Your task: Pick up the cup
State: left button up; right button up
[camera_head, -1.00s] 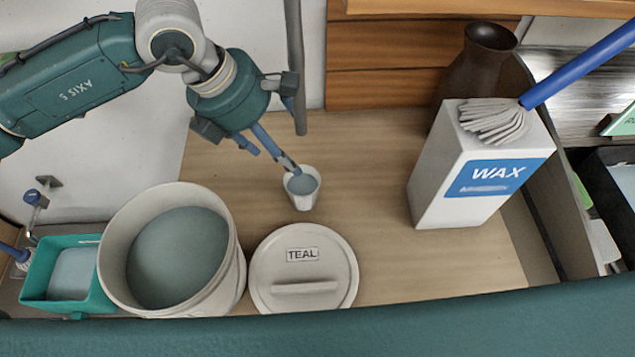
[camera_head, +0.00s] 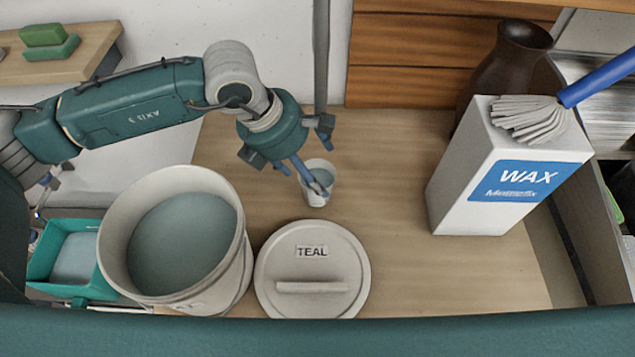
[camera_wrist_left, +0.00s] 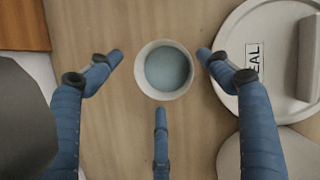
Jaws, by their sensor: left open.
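In the left wrist view the cup (camera_wrist_left: 164,92) is seen from above, between my spread blue fingers. My right gripper is not in view.
A big bucket (camera_head: 240,262) of blue-grey glaze stands left of a round lid (camera_head: 312,292) marked TEAL. A teal tray (camera_head: 40,278) sits far left. A white WAX box (camera_head: 458,200) with a brush stands right, a dark vase (camera_head: 512,60) behind it. Table between cup and box is clear.

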pick_arm(q)
jog(key=p+x, duration=0.1)
jog(key=x, duration=0.1)
jog(key=s+p+x, duration=0.1)
jog(key=x, duration=0.1)
jog(key=shift+w+a+f, duration=0.1)
jog(key=shift+f, duration=0.15)
jog(key=shift+w+f, duration=0.1)
jog(key=shift+f, duration=0.2)
jog(key=c, duration=1.5)
jog(key=shift+o, duration=0.2)
jog(key=shift+r, duration=0.15)
jog(key=shift+s+r+b, duration=0.4)
jog(key=shift+s+r, duration=0.1)
jog(key=shift+s, duration=0.15)
jog(key=s+r+b, duration=0.4)
jog(key=s+r, duration=0.2)
jog(key=s, duration=0.6)
jog(key=shift+s+r, duration=0.3)
jog(key=shift+r, duration=0.1)
